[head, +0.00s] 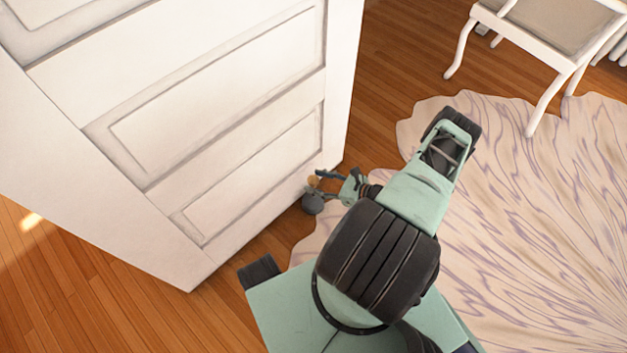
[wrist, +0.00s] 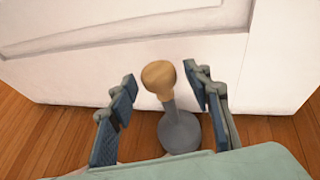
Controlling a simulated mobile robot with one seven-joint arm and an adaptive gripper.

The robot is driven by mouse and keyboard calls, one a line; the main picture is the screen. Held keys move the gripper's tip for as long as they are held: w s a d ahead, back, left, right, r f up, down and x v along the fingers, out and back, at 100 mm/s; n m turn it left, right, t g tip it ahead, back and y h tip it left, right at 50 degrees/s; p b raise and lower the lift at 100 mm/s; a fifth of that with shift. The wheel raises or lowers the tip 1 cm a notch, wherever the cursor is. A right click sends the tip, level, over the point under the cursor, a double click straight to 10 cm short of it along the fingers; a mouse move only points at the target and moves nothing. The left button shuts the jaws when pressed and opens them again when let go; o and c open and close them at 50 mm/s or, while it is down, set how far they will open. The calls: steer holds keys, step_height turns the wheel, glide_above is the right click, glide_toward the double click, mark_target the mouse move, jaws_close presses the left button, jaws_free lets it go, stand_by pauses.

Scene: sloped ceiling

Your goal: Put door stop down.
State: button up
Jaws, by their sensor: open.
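The door stop (wrist: 178,128) has a round grey base, a grey stem and a wooden knob on top. In the wrist view it stands upright on the wooden floor, close to the white door (wrist: 170,65). My gripper (wrist: 163,88) is open, with one finger on each side of the door stop and a gap on both sides. In the head view the door stop (head: 313,203) shows small near the bottom edge of the door (head: 230,110), and my gripper (head: 328,179) is beside it, partly hiding it.
A pale, wavy-edged rug (head: 530,200) covers the floor on the right. A white chair (head: 555,40) stands at the upper right. Bare wooden floor (head: 75,285) shows at the lower left and beyond the door.

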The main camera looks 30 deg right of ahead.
steer(key=p+v, duration=0.2)
steer(key=v, duration=0.8)
steer(key=shift+s, duration=0.15)
steer(key=shift+d, duration=0.15)
